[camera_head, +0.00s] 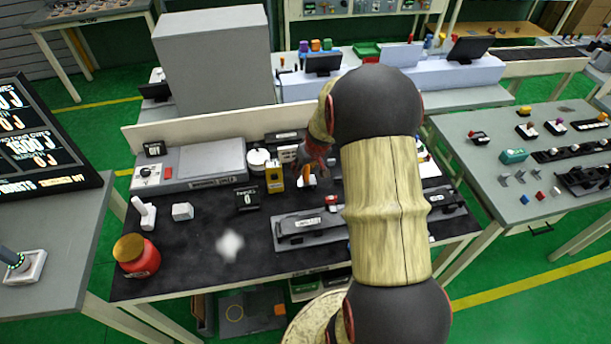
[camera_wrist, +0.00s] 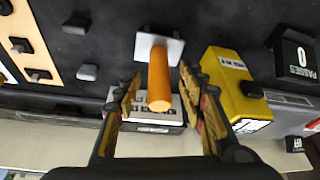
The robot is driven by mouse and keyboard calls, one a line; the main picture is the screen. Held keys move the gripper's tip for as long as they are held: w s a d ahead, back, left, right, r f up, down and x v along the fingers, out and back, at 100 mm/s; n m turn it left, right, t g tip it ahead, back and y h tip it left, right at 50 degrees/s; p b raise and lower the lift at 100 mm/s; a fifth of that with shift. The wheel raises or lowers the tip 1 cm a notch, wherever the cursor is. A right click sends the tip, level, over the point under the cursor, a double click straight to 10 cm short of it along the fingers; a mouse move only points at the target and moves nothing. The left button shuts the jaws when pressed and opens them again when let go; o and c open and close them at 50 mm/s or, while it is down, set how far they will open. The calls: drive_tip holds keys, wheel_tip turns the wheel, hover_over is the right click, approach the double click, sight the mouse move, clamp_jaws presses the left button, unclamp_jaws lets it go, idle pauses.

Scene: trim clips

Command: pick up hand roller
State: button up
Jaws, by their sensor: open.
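The hand roller appears to be the piece with an orange handle (camera_wrist: 158,78) and a pale, white-grey block (camera_wrist: 170,47) at its far end. In the head view its orange part (camera_head: 308,182) shows at the back of the dark bench mat, partly hidden by my arm. My gripper (camera_wrist: 160,71) is open, with one finger on each side of the orange handle in the wrist view. Gaps show between the handle and both fingers, so I see no grip. In the head view my gripper (camera_head: 316,158) is above the handle, its fingertips hard to make out.
A yellow box (camera_wrist: 232,88) stands close on the right of my gripper in the wrist view. A white printed box (camera_wrist: 143,115) lies under the handle's near end.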

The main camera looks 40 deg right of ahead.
drive_tip(key=shift+x, duration=1.2)
drive_tip(key=shift+d, duration=0.1)
drive_tip(key=shift+c, duration=0.2)
